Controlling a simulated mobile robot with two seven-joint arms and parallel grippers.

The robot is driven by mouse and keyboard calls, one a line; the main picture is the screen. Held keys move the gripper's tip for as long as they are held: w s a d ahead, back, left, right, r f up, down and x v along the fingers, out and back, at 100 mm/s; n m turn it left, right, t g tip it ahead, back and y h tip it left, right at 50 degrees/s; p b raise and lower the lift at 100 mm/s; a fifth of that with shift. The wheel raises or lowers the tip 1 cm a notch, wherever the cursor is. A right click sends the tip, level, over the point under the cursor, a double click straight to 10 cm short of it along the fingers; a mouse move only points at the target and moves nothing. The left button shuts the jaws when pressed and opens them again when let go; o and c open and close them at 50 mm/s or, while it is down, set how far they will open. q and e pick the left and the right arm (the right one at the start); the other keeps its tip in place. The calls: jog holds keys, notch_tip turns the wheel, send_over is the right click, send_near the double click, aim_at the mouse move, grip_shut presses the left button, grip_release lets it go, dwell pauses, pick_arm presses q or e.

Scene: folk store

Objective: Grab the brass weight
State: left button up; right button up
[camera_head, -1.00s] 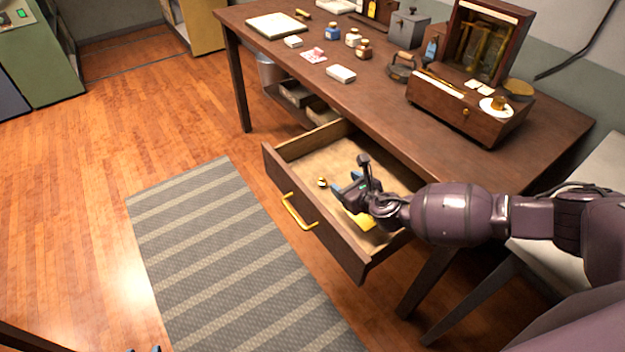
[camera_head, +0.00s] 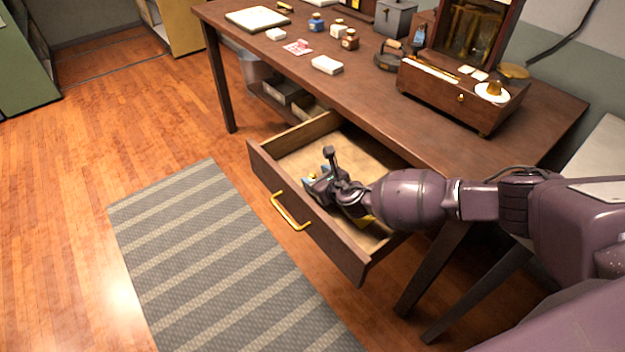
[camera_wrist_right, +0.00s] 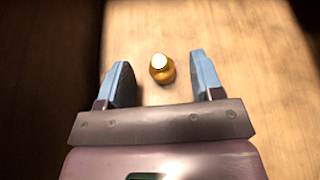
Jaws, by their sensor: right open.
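A small brass weight (camera_wrist_right: 162,74) with a bright round top stands on the wooden floor of the open drawer (camera_head: 284,148). In the right wrist view it is between the two blue fingertips of my right gripper (camera_wrist_right: 160,84), with clear gaps on both sides. My right gripper is open and empty. In the head view the right gripper (camera_head: 310,182) is inside the drawer, near its front wall, and mostly hides the weight. Contact with the weight does not show. My left gripper is out of view.
The drawer's front has a yellow handle (camera_head: 290,212). The table (camera_head: 360,88) above carries jars, boxes and a wooden balance case (camera_head: 455,92). Another brass piece stands on a white dish (camera_head: 493,93). A striped rug (camera_head: 215,265) lies on the floor.

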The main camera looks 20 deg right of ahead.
jog(key=shift+w+a+f, duration=0.25)
jog(key=shift+w+f, duration=0.3)
jog(key=shift+f, duration=0.05)
jog(key=shift+w+f+b, duration=0.1)
jog(key=shift+w+b, duration=0.2)
jog(key=shift+w, duration=0.05)
jog(key=shift+w+a, duration=0.1)
jog(key=shift+w, duration=0.05)
jog(key=c, duration=1)
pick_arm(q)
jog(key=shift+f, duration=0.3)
pick_arm(e)
jog(key=shift+r, duration=0.2)
